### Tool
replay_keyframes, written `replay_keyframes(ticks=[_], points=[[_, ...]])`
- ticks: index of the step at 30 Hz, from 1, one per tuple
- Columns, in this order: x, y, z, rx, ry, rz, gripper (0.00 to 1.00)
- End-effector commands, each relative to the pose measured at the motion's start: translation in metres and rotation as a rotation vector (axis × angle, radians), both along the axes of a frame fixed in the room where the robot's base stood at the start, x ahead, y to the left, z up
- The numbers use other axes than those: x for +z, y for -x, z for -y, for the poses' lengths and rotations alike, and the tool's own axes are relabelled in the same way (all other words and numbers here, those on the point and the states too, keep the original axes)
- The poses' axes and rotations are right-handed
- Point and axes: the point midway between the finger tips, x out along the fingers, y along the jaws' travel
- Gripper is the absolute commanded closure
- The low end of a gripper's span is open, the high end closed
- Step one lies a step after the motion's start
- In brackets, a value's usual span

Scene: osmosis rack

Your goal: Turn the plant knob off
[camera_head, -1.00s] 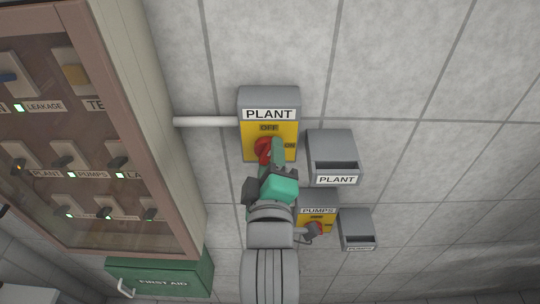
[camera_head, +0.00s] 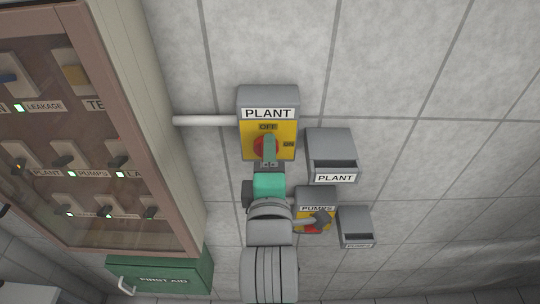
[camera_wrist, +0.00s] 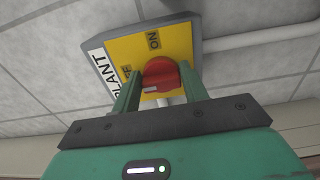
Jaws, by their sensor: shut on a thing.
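The plant knob (camera_head: 261,145) is a red rotary knob on the yellow face of the grey PLANT switch box (camera_head: 269,97). OFF is printed above the knob and ON to its right in the head view. In the wrist view the red knob (camera_wrist: 161,75) sits between my two green fingers, with a white mark on its lower left. My gripper (camera_wrist: 160,88) is shut on the knob. In the head view my gripper (camera_head: 269,150) hides part of the knob, and its fingers point up toward the OFF label.
A grey PLANT box (camera_head: 331,145) is just right of the switch. The PUMPS switch (camera_head: 316,197) and a smaller grey box (camera_head: 355,225) are below. A glass-fronted panel (camera_head: 85,130) and green FIRST AID box (camera_head: 160,274) stand left. The upper right wall is bare.

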Motion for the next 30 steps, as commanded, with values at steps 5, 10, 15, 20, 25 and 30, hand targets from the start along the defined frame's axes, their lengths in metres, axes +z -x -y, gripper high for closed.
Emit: replay_keyframes(ticks=[5, 10, 15, 20, 25, 30], points=[[0.001, 0.000, -0.001, 0.001, 0.001, 0.003, 0.79], [0.001, 0.000, -0.001, 0.001, 0.001, 0.003, 0.43], [0.001, 0.000, 0.000, 0.001, 0.000, 0.001, 0.35], [0.000, 0.002, 0.000, 0.000, 0.000, 0.000, 0.35], [-0.003, 0.031, -0.001, 0.001, -0.001, 0.001, 0.35], [-0.002, 0.063, -0.002, 0.001, 0.000, 0.001, 0.35]])
